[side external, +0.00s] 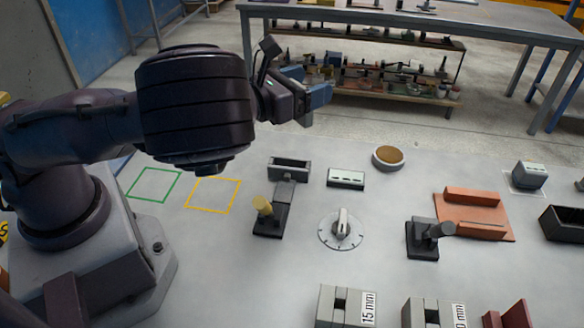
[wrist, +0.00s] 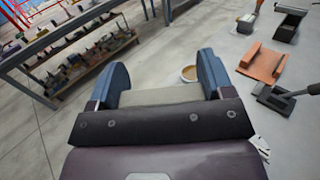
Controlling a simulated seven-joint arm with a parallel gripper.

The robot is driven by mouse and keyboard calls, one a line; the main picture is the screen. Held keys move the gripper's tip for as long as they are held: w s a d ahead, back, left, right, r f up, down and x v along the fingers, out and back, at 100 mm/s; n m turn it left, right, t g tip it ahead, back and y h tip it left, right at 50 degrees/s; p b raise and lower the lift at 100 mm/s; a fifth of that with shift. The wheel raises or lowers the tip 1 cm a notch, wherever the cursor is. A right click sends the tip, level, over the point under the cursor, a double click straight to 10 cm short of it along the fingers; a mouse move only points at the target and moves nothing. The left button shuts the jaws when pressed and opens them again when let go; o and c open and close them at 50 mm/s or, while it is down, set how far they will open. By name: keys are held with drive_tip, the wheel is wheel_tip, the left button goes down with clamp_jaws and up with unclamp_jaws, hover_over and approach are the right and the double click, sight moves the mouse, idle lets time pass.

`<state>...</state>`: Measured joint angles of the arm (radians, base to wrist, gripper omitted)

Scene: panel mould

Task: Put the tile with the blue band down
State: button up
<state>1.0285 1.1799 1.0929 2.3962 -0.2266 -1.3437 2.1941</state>
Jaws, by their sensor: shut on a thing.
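My gripper (side external: 308,90) is raised above the far side of the work table, tilted, with its blue fingers toward the right. In the wrist view my gripper (wrist: 163,80) has a blue finger on each side of a flat grey-beige piece, which I take to be the tile (wrist: 158,96). The gripper is shut on this piece. No blue band can be made out on it, and the fingers and palm hide part of it. A green outlined square (side external: 153,201) and a yellow outlined square (side external: 213,212) on the table are empty.
A yellow-knobbed clamp (side external: 264,207), dial (side external: 341,228), small pale box (side external: 346,179), round brown-topped dish (side external: 388,157), terracotta fixture (side external: 472,211) and black-handled clamp (side external: 424,238) stand on the table (side external: 300,280). Labelled grey blocks (side external: 346,306) are in front. A black bin (side external: 564,224) is at right.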

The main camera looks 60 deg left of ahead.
drive_tip(key=shift+a, duration=0.1)
idle(0.4)
drive_tip(key=s+a+f+n+g+y, duration=0.2)
drive_tip(key=s+a+f+n+y, duration=0.15)
drive_tip(key=a, duration=0.45)
drive_tip(key=s+a+f+n+g+y, duration=0.1)
drive_tip(key=s+a+f+n+y, duration=0.3)
drive_tip(key=a, duration=0.5)
drive_tip(key=s+a+f+n+g+y, duration=0.25)
drive_tip(key=s+a+y, duration=0.25)
drive_tip(key=a, duration=0.3)
drive_tip(key=shift+m, duration=0.5)
drive_tip(key=shift+f, duration=3.85)
drive_tip(key=shift+f, duration=0.1)
drive_tip(key=o, duration=1)
drive_tip(key=shift+c, duration=0.2)
